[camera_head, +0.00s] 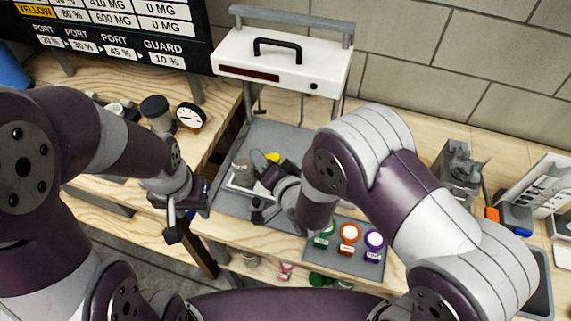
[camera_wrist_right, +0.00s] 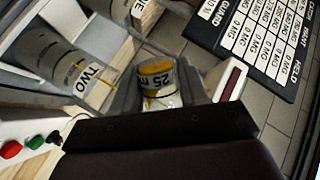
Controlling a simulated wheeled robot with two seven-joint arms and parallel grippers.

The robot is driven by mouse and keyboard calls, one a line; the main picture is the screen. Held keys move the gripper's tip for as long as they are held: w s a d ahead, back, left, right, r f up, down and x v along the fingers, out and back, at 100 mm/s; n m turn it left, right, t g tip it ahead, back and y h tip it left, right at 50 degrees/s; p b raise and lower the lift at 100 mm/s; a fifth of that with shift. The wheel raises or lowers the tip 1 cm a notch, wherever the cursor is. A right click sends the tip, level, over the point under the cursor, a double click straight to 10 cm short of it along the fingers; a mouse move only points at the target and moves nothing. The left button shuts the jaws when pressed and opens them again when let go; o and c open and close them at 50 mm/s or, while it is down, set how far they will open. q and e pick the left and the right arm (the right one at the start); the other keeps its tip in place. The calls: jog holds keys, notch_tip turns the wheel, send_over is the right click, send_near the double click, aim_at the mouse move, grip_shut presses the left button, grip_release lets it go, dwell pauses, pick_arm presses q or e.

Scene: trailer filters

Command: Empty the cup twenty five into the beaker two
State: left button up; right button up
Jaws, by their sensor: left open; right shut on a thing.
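The cup twenty five (camera_wrist_right: 158,82), a small clear cup with a "25" label and yellow contents, is between the jaws of my right gripper (camera_wrist_right: 160,98), which is shut on it. In the head view a yellow patch (camera_head: 272,157) shows beside my right gripper (camera_head: 268,178). The beaker two (camera_wrist_right: 55,62), clear with a "TWO" label, is beside the cup in the right wrist view, apart from it. I cannot tell the cup's exact tilt. My left gripper (camera_head: 182,215) is open and empty, off to the left near the table edge.
A white-topped apparatus with a black handle (camera_head: 283,62) stands behind the grey mat (camera_head: 285,135). Another labelled beaker (camera_wrist_right: 143,12) is near the beaker two. Coloured-lidded jars (camera_head: 349,232) stand at the front right. A dial gauge (camera_head: 190,116) is at the left.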

jog(key=shift+f+m+y+b, duration=0.35)
jog(key=shift+f+m+y, duration=0.05)
jog(key=shift+m, duration=0.4)
dwell(1.1)
jog(key=shift+d+r+m+g, duration=0.1)
jog(key=shift+r+m+g, duration=0.2)
jog(key=shift+m, duration=0.3)
dwell(1.3)
jog(key=shift+w+d+r+m+y+p, duration=0.3)
jog(key=shift+d+m+y, duration=0.2)
jog(key=shift+m, duration=0.2)
dwell(1.2)
jog(key=shift+r+m+g+y, duration=0.2)
jog(key=shift+m+g+y, duration=0.15)
jog(key=shift+m, duration=0.25)
dwell(1.1)
jog(key=shift+w+d+f, duration=0.1)
jog(key=shift+d+f, duration=0.05)
jog(key=shift+f, duration=0.05)
dwell(0.4)
